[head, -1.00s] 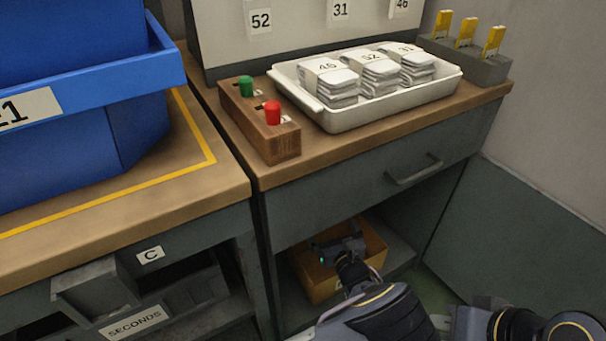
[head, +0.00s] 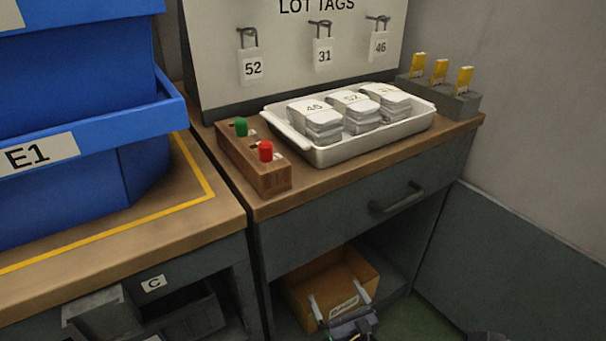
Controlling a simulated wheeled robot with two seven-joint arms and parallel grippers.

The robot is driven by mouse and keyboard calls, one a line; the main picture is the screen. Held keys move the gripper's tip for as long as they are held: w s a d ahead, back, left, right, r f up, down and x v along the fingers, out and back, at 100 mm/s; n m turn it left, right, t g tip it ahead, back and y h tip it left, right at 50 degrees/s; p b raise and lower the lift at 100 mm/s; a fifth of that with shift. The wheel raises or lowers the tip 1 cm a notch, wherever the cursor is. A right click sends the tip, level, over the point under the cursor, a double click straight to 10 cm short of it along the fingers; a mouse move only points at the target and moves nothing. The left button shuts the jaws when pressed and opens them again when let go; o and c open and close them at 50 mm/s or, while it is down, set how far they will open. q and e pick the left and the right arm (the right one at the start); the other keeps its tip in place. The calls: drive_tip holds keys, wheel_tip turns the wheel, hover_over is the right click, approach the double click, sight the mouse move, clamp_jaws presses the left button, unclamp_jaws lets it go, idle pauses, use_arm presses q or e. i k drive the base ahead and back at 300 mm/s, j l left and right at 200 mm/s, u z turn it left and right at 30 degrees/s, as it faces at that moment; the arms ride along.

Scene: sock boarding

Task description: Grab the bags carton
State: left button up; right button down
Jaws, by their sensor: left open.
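The bags carton is an open-topped tan box (head: 305,290) on the low shelf under the right-hand bench, with a pale label (head: 344,307) on its near side. My left gripper (head: 340,293) is at the carton's near side, its two pale fingers spread apart on either side of the label. It is open; whether the fingers touch the carton cannot be told. The gripper's body covers the carton's lower front.
The bench's drawer front with its handle (head: 397,198) hangs above the carton. On the bench stand a white tray (head: 375,147) of banded packs, a wooden block (head: 257,168) with green and red knobs, and a grey holder (head: 450,103). Blue bins (head: 75,130) stand at left.

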sight(330, 278)
drive_tip(key=k, duration=0.85)
